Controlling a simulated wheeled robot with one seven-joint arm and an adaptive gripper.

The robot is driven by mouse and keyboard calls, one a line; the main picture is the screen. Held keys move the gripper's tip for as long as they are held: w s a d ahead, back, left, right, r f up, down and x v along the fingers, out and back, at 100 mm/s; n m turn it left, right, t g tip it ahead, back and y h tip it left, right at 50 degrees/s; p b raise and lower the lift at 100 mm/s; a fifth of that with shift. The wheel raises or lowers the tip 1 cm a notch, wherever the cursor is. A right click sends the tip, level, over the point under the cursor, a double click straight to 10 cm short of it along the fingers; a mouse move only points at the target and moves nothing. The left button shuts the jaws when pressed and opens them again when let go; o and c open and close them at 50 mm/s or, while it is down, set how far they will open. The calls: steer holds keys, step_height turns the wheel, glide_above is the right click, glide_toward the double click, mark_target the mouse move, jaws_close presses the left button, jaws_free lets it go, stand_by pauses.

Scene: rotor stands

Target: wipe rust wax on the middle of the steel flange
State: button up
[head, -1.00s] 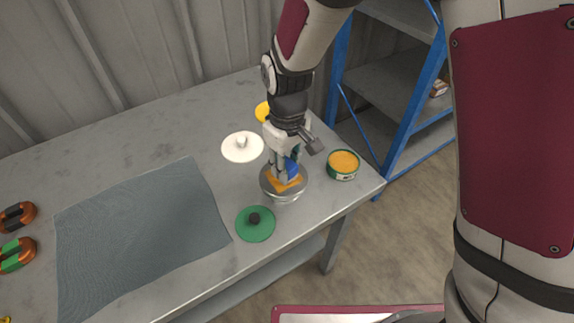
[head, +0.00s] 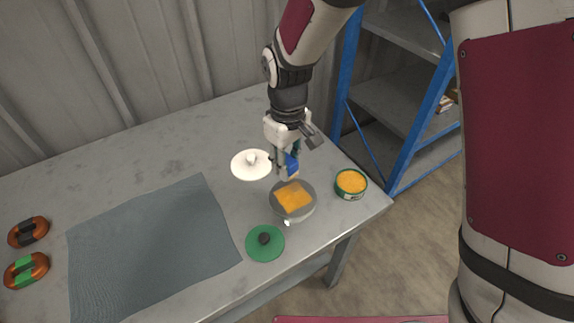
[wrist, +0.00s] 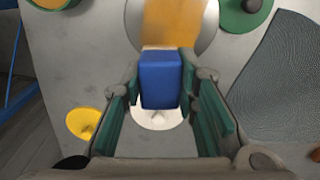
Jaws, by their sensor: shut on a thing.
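The steel flange (head: 279,207) is a round grey disc near the table's front edge. An orange, roughly square patch of wax (head: 293,197) covers its middle. The flange also shows at the top of the wrist view (wrist: 205,30). My gripper (head: 286,158) is shut on a blue block-shaped applicator (head: 291,163), which also shows between the green-padded fingers in the wrist view (wrist: 160,80). The applicator is just behind the patch and looks raised clear of the flange. Its underside is mostly hidden. An open green tin of orange wax (head: 351,184) stands right of the flange.
A white disc with a knob (head: 244,170) lies behind left of the flange, a green disc with a dark knob (head: 265,249) in front. Blue shelving (head: 418,95) stands right.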

mark_target(288, 160)
steer(key=shift+r+p, duration=1.1)
steer(key=shift+r, duration=0.75)
steer(key=shift+f, duration=0.1)
